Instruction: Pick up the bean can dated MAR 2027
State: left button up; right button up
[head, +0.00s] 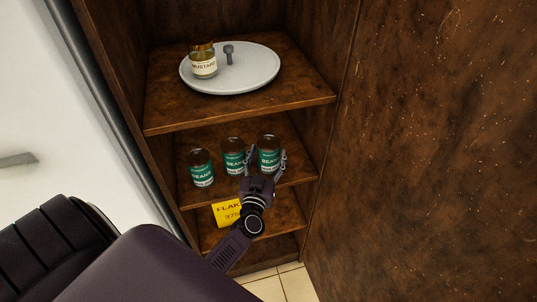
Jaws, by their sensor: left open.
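Three bean cans with green labels stand upright in a row on the middle shelf in the head view: a left can (202,169), a middle can (233,154) and a right can (269,154). Their dates are too small to read, so I cannot tell which one is MAR 2027. My left gripper (266,161) is open in front of the right can, with its fingers to either side of that can in the picture. I cannot tell whether the fingers touch it. The left finger overlaps the edge of the middle can. My right gripper is not in view.
A mustard jar (204,66) stands on a round grey turntable (255,82) with a center knob (229,54) on the shelf above. A yellow flakes box (227,214) is on the shelf below. Brown wooden panels flank the shelves closely.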

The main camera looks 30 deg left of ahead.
pick_arm(q)
jog(key=shift+x, duration=1)
jog(key=shift+c, duration=0.3)
